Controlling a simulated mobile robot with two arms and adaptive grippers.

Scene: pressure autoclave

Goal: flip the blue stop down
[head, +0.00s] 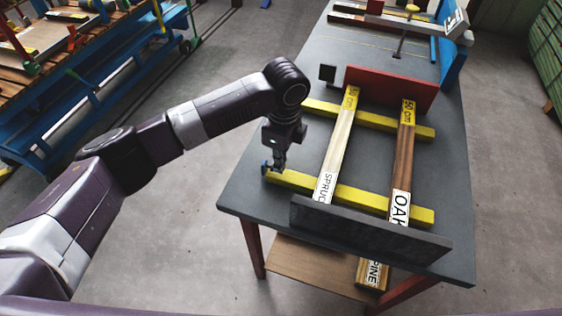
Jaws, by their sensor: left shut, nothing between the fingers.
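A small blue piece (265,167), which looks like the blue stop, is at the left end of the front yellow bar (360,198). My left gripper (278,166) points down right beside it, shut and empty. The gripper partly covers the piece, so I cannot tell whether they touch or how the stop is tilted. My right gripper is not in view.
Two boards, labelled SPRUCE (336,145) and OAK (402,150), lie across two yellow bars on the grey table (255,190). A red block (390,90) stands behind them and a dark block (370,230) in front. A PINE board (372,272) is below.

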